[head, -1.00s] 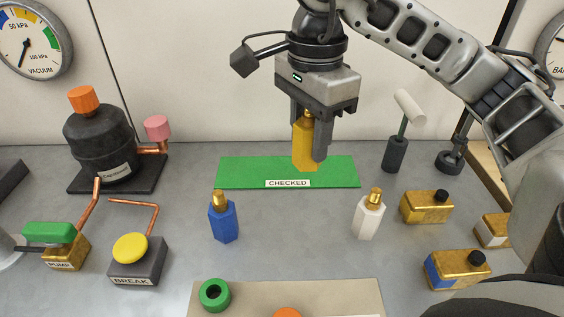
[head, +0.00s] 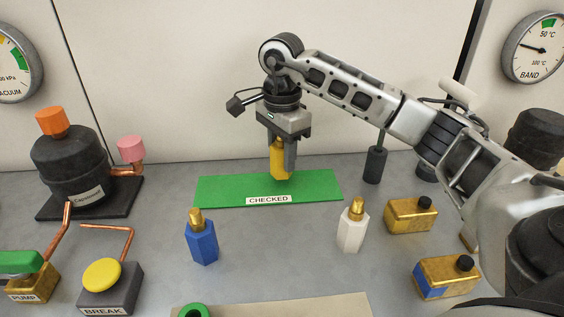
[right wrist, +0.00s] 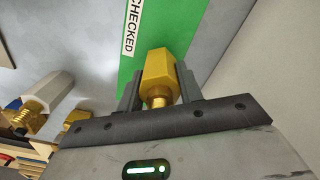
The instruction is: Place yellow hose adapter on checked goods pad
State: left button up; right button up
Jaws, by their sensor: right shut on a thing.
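The yellow hose adapter (head: 279,160), a hexagonal body with a brass neck, is upright between the fingers of my right gripper (head: 283,166), which is shut on it. The adapter is over the green checked goods pad (head: 221,191), labelled CHECKED; I cannot tell whether its base touches the pad. In the right wrist view the adapter (right wrist: 158,66) is held between the fingers, with the green pad (right wrist: 126,75) behind it. My left gripper is not in view.
A blue adapter (head: 202,242) and a white adapter (head: 352,229) stand in front of the pad. Gold blocks (head: 410,215) stand at right. At left are a black compressor (head: 70,168) and a yellow BREAK button (head: 101,275). The rest of the pad is bare.

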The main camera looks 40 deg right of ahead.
jog(key=shift+f, duration=1.05)
jog(key=shift+s+f, duration=0.1)
jog(key=shift+f, duration=0.15)
jog(key=o, duration=1.1)
jog(key=shift+c, duration=0.2)
jog(key=shift+r, duration=0.15)
notch_tip(320, 180, up, 12)
jog(key=shift+r+p, duration=0.1)
jog(key=shift+p, duration=1.1)
